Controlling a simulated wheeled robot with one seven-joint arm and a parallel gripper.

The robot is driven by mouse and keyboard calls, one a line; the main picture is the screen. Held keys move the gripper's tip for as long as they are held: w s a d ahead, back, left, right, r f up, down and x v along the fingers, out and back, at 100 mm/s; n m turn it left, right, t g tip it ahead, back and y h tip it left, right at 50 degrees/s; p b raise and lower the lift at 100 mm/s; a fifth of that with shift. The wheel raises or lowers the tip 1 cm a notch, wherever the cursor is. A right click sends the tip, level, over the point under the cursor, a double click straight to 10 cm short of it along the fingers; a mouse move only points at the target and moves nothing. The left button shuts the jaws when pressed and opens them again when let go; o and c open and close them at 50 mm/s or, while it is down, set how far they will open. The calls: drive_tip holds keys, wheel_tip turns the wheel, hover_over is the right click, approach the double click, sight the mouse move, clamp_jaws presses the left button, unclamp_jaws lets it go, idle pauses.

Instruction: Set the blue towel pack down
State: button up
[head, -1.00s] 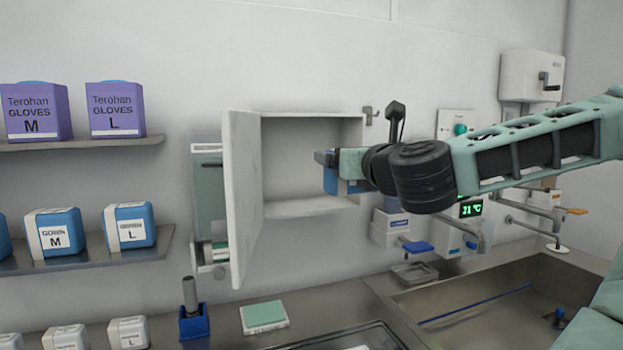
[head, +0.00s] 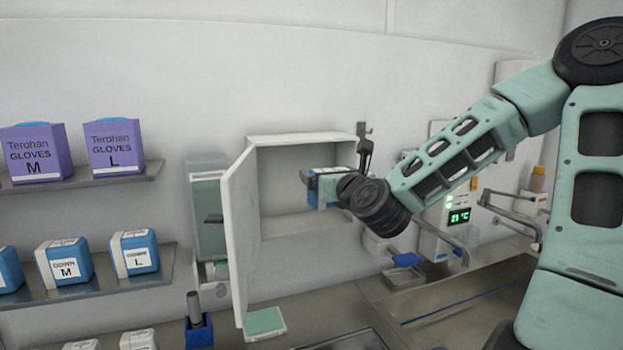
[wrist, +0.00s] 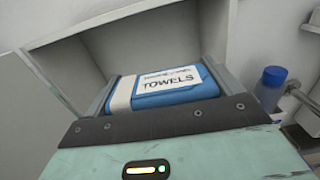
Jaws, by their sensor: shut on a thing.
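The blue towel pack (wrist: 168,88), with a white band and a label reading TOWELS, sits between my gripper's two fingers in the wrist view. My gripper (head: 318,188) is shut on it. In the head view the blue pack (head: 328,187) is held at the front of the open white wall cabinet (head: 305,142). The cabinet's door stands open to the left. In the wrist view the cabinet's inside shows beyond the pack. I cannot tell whether the pack touches the cabinet floor; its underside is hidden.
The open cabinet door (head: 240,230) stands close on the left. Shelves with glove boxes (head: 115,145) and gown packs (head: 134,254) are farther left. Dispensers and taps are on the right above the steel sink (head: 470,300). The cabinet looks otherwise empty where visible.

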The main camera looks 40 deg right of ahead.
drive_tip(key=p, duration=0.1)
drive_tip(key=w+p, duration=0.1)
drive_tip(key=shift+a+r+p, duration=0.15)
drive_tip(key=shift+r+p, duration=0.05)
drive_tip(key=shift+p, duration=0.1)
drive_tip(key=x, duration=0.3)
drive_tip(key=p+x, duration=0.1)
drive_tip(key=x, duration=0.2)
drive_tip(key=p+x, duration=0.1)
drive_tip(key=x, duration=0.2)
drive_tip(key=shift+f, duration=0.4)
wheel_tip(320, 180, down, 6)
drive_tip(key=shift+s+a+f+p, duration=0.15)
drive_tip(key=shift+f+p, duration=0.1)
drive_tip(key=shift+p, duration=0.85)
drive_tip(key=shift+f+p, duration=0.1)
drive_tip(key=shift+p, duration=0.3)
drive_tip(key=shift+d+f, duration=0.2)
drive_tip(key=shift+f, duration=0.1)
